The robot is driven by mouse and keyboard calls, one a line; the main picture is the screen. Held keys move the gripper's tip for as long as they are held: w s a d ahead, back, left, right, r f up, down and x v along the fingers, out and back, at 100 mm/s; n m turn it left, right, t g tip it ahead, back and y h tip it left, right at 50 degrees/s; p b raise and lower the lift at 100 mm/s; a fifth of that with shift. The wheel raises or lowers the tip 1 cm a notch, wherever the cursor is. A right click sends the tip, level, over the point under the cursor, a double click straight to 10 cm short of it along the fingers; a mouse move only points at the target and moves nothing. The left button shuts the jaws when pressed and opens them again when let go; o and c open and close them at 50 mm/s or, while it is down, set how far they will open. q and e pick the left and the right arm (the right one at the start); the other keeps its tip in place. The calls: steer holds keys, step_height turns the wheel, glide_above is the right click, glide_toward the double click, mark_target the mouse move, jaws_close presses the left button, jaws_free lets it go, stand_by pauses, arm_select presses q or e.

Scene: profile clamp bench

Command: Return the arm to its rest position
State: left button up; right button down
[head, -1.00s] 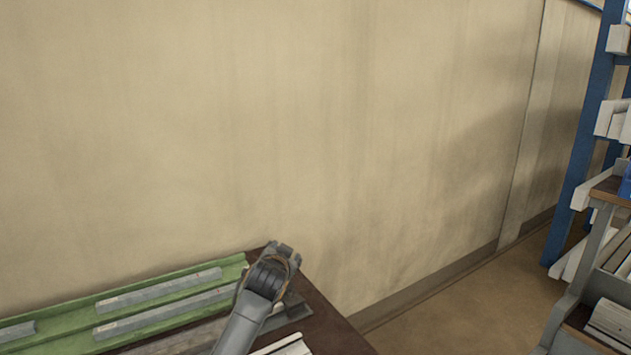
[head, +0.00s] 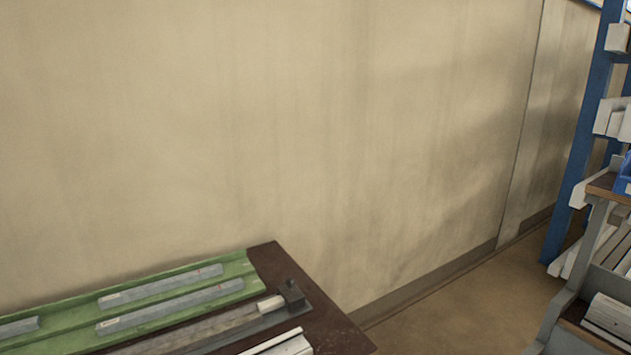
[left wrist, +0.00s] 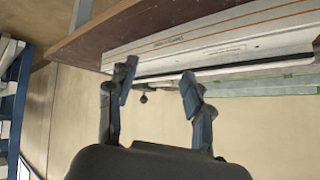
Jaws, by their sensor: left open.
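My left gripper (left wrist: 157,88) shows in the left wrist view with its two fingers apart and nothing between them. Beyond the fingertips are the bench edge and a long white profile (left wrist: 225,45); I cannot tell the exact gap to them. The head view shows neither gripper. There the brown bench (head: 335,328) stands at the lower left. My right gripper is in neither view.
A green tray (head: 238,268) with several grey bars lies on the bench. Beside it is a clamp rail with a dark end block (head: 291,294). A blue rack (head: 578,165) and a grey cart (head: 560,320) stand at the right. The floor between is clear.

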arm_select(q)
steer(key=s+a+f+n+g, duration=0.1)
steer(key=s+a+f+g, duration=0.15)
steer(key=s, duration=1.35)
steer(key=s+a+f+g, duration=0.1)
steer(key=s+a+g, duration=0.25)
steer(key=s, duration=1.25)
step_height(320, 180, down, 31)
steer(key=b, duration=0.6)
steer(key=s+a+f+g+b, duration=0.1)
steer(key=s+f+b, duration=0.1)
steer(key=s+f, duration=0.6)
steer(key=s+a+f+g+b, duration=0.1)
steer(key=s+a+f+b, duration=0.1)
steer(key=s+f, duration=0.7)
step_height(320, 180, down, 4)
steer(key=shift+s, duration=0.25)
